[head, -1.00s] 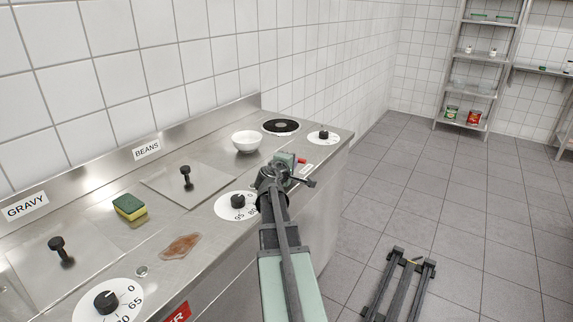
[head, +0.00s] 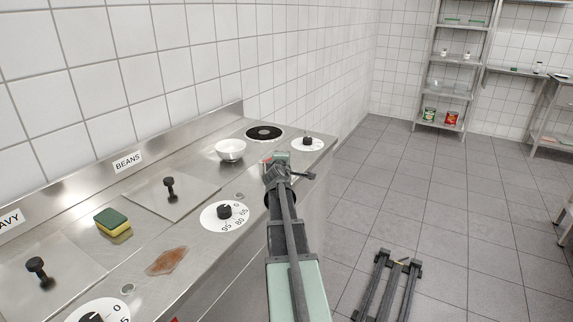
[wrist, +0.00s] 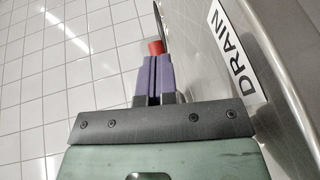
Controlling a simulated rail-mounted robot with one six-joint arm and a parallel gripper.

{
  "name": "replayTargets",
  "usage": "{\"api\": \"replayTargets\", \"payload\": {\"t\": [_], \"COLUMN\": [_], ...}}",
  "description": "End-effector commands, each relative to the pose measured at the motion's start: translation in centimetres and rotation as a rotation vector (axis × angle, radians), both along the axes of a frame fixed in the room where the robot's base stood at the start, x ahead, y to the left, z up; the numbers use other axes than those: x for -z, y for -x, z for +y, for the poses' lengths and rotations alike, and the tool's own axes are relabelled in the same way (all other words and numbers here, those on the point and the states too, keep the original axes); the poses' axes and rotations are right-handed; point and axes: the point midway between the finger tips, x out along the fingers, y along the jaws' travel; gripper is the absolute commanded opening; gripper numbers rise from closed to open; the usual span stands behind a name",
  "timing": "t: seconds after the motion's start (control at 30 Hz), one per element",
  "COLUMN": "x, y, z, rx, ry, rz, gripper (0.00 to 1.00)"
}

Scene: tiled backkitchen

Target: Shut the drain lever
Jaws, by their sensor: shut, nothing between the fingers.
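The word DRAIN is on a white label (wrist: 231,51) on the steel counter front, at the right of the wrist view. A red grip (wrist: 157,47) with a thin dark bar beyond it, apparently the drain lever, lies just past my fingertips. My gripper (wrist: 151,62) has purple fingers closed together, with nothing between them. The fingertips are close to the red grip; I cannot tell whether they touch. In the head view my wrist covers most of the gripper at the counter's front edge, and the lever cannot be made out there.
The steel counter (head: 205,255) holds a white bowl (head: 230,150), a black hotplate (head: 264,133), a sponge (head: 112,222), a brown spill (head: 167,261), lidded wells and dials. A dark rail frame (head: 385,285) stands on the tiled floor. Open floor lies to the right.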

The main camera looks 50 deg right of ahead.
Motion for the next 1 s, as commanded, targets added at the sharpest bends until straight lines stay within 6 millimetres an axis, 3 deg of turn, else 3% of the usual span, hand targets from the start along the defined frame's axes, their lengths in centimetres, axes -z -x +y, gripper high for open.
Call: {"api": "replayTargets", "payload": {"t": [0.4,1.0], "x": [0.0,0.0], "y": [-1.3,-1.5], "z": [-1.0,-1.1], "rx": [0.0,0.001], "ry": [-0.001,0.0], "rz": [-0.001,-0.001], "gripper": [0.0,0.0]}}
